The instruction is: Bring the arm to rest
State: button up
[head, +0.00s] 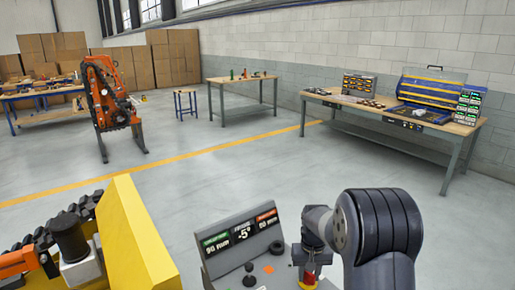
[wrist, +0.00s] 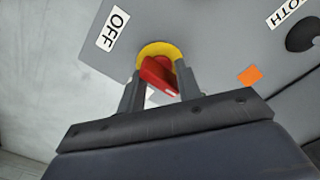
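My gripper (head: 308,252) is low over the right part of a grey control console (head: 222,262). In the wrist view my gripper (wrist: 160,78) has its two fingers apart, one on each side of a red switch handle (wrist: 158,76). The handle sits slantwise on a yellow round base (wrist: 155,48). The fingers look wider apart than the handle is thick; whether either touches it is hard to tell. An "OFF" label (wrist: 113,28) lies to the left of the switch. In the head view the red switch (head: 309,278) is partly hidden by my gripper.
The console has a display (head: 240,233), a black joystick (head: 249,276) and an orange mark (head: 268,269). A yellow machine body (head: 135,240) stands close at left. Workbenches (head: 400,115) and an orange machine (head: 108,95) are farther off. Open floor lies between.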

jog(key=shift+m+p, duration=0.5)
jog(key=shift+m, duration=1.1)
